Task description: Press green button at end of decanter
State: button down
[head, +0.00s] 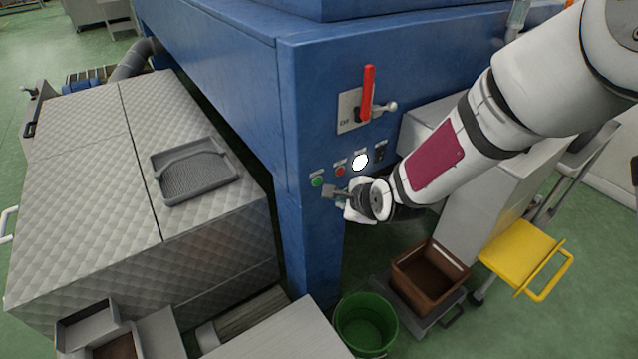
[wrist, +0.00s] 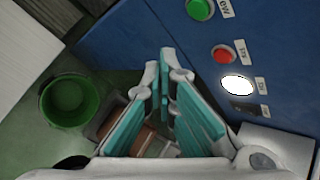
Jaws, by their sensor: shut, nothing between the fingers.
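The green button (head: 317,181) is at the lower left end of a row of controls on the blue end face of the decanter (head: 310,110). In the wrist view the green button (wrist: 199,9) is at the top edge, beside a white label. My gripper (head: 329,191) is shut and empty, its tips just below and right of the green button in the head view. In the wrist view my gripper (wrist: 165,70) has its teal finger pads close together, pointing up the picture. I cannot tell whether the tips touch the panel; the green button looks clear of them.
A red button (head: 340,170), a lit white one (head: 360,161) and a black switch (head: 380,150) continue the row. A red-handled lever (head: 368,92) is above. A green bucket (head: 366,322), brown crate (head: 430,277) and yellow step (head: 520,255) stand below. A quilted metal machine (head: 90,190) is left.

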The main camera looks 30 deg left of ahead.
jog(key=shift+w+a+b, duration=0.1)
jog(key=shift+w+a, duration=0.15)
jog(key=shift+a, duration=0.4)
jog(key=shift+w+a+b, duration=0.15)
jog(key=shift+w+a, duration=0.15)
jog(key=shift+a, duration=0.3)
jog(key=shift+w+a+b, duration=0.1)
jog(key=shift+w+a, duration=0.15)
jog(key=shift+a, duration=0.4)
jog(key=shift+a, duration=0.2)
jog(key=shift+w+a, duration=0.15)
jog(key=shift+a, duration=0.1)
jog(key=shift+w+a, duration=0.15)
jog(key=shift+a, duration=0.2)
dwell(0.5)
jog(key=shift+d, duration=0.2)
jog(key=shift+s+d, duration=0.3)
jog(key=shift+d, duration=0.25)
jog(key=shift+s+d, duration=0.35)
jog(key=shift+d, duration=0.45)
jog(key=shift+s+d, duration=0.3)
jog(key=shift+d, duration=0.45)
jog(key=shift+s+d, duration=0.35)
jog(key=shift+d, duration=0.45)
